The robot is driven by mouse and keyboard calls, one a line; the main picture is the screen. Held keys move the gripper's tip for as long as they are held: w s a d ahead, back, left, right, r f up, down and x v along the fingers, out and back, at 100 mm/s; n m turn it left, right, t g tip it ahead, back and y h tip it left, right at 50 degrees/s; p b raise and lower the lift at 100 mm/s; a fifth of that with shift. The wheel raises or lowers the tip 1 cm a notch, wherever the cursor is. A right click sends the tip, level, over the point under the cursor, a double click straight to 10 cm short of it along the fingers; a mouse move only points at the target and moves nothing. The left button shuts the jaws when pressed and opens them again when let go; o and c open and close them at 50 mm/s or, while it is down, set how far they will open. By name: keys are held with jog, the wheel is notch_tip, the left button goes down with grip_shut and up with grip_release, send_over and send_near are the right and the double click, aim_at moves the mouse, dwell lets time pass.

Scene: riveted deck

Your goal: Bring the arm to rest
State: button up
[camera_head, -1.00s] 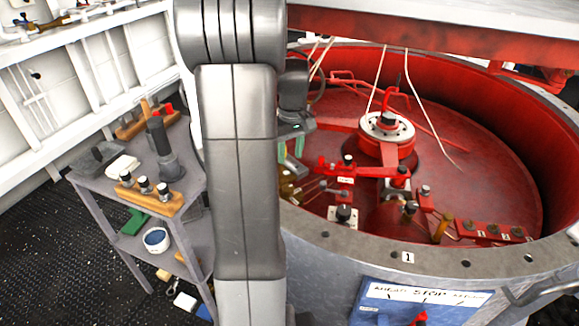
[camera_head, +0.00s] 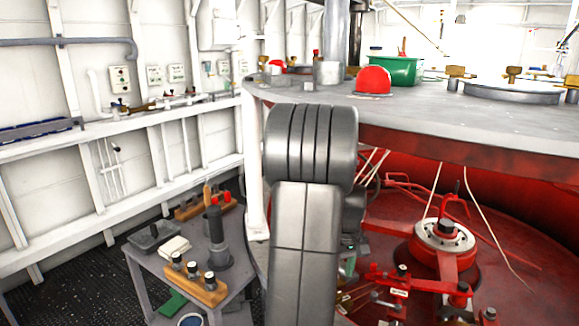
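My grey arm (camera_head: 308,215) stands upright in the middle of the head view and hides much of what is behind it. My gripper (camera_head: 350,262) shows only in part at the right edge of the arm, above the red drum floor. A small green patch of it is visible, but its fingers are mostly hidden. I cannot see whether it is open or holds anything.
A grey trolley (camera_head: 228,268) with a bottle and wooden holders stands left of my arm. To the right is the red drum (camera_head: 510,250) with fittings and hanging cords. A grey deck top (camera_head: 430,115) overhangs it, bearing a green bin (camera_head: 395,70) and a red dome (camera_head: 373,80).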

notch_tip(320, 180, down, 8)
jog(key=shift+s+a, duration=0.1)
jog(key=shift+a, duration=0.05)
dwell(0.4)
notch_tip(320, 180, up, 14)
notch_tip(320, 180, down, 14)
jog(key=shift+f, duration=0.1)
jog(key=m, duration=0.2)
jog(key=shift+r+m, duration=0.2)
jog(key=shift+m, duration=0.1)
jog(key=m+p, duration=0.1)
jog(key=m, duration=0.5)
jog(key=m+p, duration=0.1)
jog(key=m, duration=0.3)
jog(key=shift+m+p, duration=0.3)
jog(key=shift+p, duration=0.05)
jog(key=shift+m+t+p, duration=0.3)
jog(key=shift+m+p, duration=0.45)
jog(key=shift+m, duration=1.75)
